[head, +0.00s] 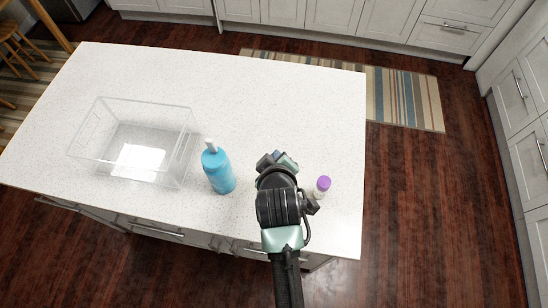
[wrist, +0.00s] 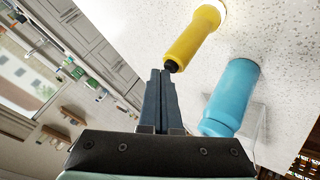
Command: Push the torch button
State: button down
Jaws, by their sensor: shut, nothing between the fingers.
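The yellow torch (wrist: 192,38) stands on the white counter in the wrist view. Its far end meets the counter, with a bright white patch beside it. A small black button (wrist: 171,66) sits on its near end. My gripper (wrist: 160,73) is shut and empty. Its fingertips appear right beside the button; I cannot tell whether they touch it. In the head view my gripper (head: 277,161) is over the counter between two bottles, and my arm hides the torch.
A blue bottle (head: 217,171) stands left of my gripper, also in the wrist view (wrist: 233,95). A purple-capped bottle (head: 322,186) stands close on the right. A clear bin (head: 130,112) is farther left. The counter (head: 290,90) is free behind.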

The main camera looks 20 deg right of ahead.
dwell(0.4)
jog(key=shift+r+p, duration=0.35)
jog(key=shift+p, duration=0.25)
notch_tip(320, 180, up, 6)
jog(key=p, duration=0.6)
dwell(0.4)
